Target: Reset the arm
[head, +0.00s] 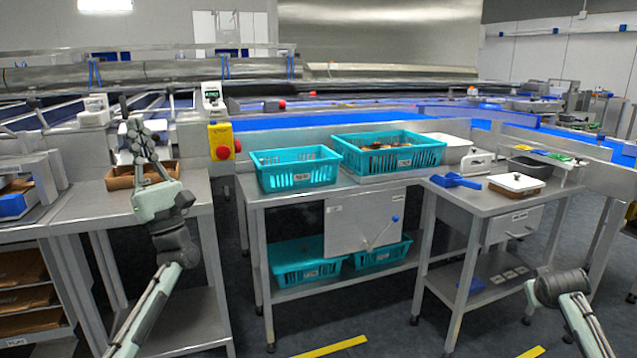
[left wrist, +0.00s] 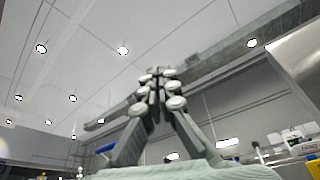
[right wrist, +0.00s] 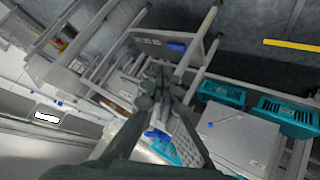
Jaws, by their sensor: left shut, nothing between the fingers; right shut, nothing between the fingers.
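My left gripper (head: 140,135) is raised over the left steel table in the head view, pointing up. Its fingers are together and empty, also in the left wrist view (left wrist: 158,85), where ceiling and lights lie behind them. My right arm (head: 570,300) enters at the lower right of the head view; its fingertips are out of that view. In the right wrist view my right gripper (right wrist: 158,85) is shut and empty, with tables and floor beyond it. Neither gripper appears to touch anything.
Two teal crates stand on the middle table, a left one (head: 296,180) and a larger right one (head: 345,160). A cardboard box (head: 120,182) sits behind my left gripper. A blue scoop (head: 455,181) and a white-lidded box (head: 515,183) lie on the right table. Open floor lies in front.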

